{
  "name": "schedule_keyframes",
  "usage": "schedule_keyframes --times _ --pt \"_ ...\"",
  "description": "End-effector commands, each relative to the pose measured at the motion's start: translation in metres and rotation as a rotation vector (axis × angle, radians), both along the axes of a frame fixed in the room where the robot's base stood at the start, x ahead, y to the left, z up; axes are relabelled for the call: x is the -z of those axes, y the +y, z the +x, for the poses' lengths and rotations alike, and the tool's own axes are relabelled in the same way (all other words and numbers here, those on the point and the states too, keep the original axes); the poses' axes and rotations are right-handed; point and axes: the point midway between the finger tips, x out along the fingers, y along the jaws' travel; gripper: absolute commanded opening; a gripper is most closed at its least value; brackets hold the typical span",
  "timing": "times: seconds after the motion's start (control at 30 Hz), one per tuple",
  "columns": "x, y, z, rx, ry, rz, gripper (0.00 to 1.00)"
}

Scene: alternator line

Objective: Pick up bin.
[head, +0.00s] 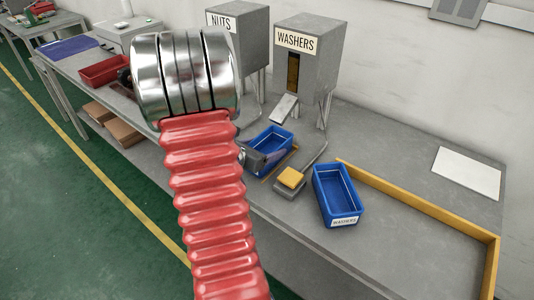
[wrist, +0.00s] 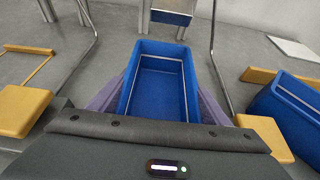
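An empty blue bin (head: 270,143) stands at the front of the bench below the dispenser marked WASHERS. In the wrist view the same bin (wrist: 158,85) is straight ahead, its inside bare. My gripper (wrist: 158,100) has one purple-grey finger along each side of this bin, close to its walls. I cannot tell whether the fingers press on it. In the head view my arm hides part of the gripper. A second blue bin (head: 339,194), labelled WASHERS, sits to the right, apart from the gripper. It shows at the right edge of the wrist view (wrist: 290,110).
The WASHERS dispenser (head: 305,55) and NUTS dispenser (head: 237,40) stand behind the bins. A yellow-topped pedal block (head: 291,178) is between the two bins. A yellow rail (head: 430,207) edges the right part of the bench. A red bin (head: 103,70) is far left.

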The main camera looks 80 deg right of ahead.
Motion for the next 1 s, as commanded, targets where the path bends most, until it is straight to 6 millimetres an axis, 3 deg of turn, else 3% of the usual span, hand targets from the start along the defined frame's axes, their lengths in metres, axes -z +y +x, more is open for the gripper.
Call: schedule_keyframes --times 0.3,0.67,1.0 --pt "0.0 0.0 0.0 0.0 0.0 0.0 0.44" --pt "-0.003 0.0 0.0 0.0 0.0 -0.001 0.44" --pt "-0.03 -0.001 0.0 0.0 -0.002 -0.004 0.44"
